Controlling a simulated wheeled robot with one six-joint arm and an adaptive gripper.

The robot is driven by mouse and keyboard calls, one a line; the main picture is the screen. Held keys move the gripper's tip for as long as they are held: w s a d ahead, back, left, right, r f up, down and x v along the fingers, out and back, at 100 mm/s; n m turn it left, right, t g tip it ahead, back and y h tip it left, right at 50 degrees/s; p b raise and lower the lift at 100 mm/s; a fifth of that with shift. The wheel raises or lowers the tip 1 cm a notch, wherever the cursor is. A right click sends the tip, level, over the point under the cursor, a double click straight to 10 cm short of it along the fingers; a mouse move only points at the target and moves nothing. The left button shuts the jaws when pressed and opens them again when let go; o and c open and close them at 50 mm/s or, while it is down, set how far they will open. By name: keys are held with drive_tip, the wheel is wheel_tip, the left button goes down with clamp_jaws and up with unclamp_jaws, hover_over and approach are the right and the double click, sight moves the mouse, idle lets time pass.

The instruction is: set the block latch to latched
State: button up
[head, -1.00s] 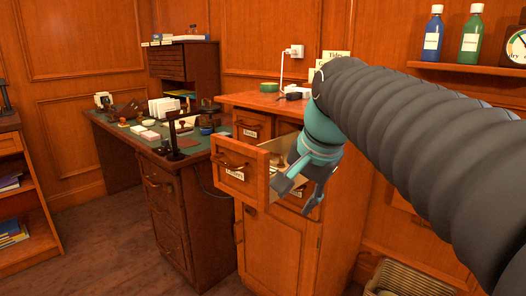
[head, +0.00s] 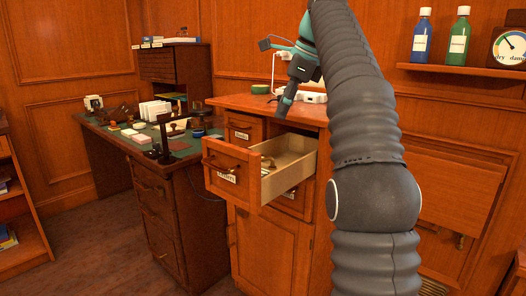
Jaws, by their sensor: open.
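I cannot identify the block latch for certain. A small brass-coloured fitting (head: 460,241) sits at the lower edge of a wooden wall panel (head: 458,205) on the right. It is too small to tell its setting. My gripper (head: 275,75) is open and empty, raised above the cabinet top, with its fingers pointing left and down. It is well to the left of that fitting and above the open drawer (head: 288,185). My arm hides part of the wall and the cabinet's right side.
The labelled drawer sticks out from the wooden cabinet (head: 268,245), with a small object inside. A desk (head: 165,180) with stationery stands at left. A shelf (head: 470,70) with bottles and a dial gauge hangs at upper right. Floor (head: 110,265) is clear at front left.

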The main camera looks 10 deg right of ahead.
drive_tip(key=b+x, duration=0.1)
drive_tip(key=x, duration=1.2)
drive_tip(key=shift+w+a+f, duration=0.1)
drive_tip(key=shift+a+f, duration=0.1)
drive_tip(key=shift+f, duration=0.15)
clamp_jaws()
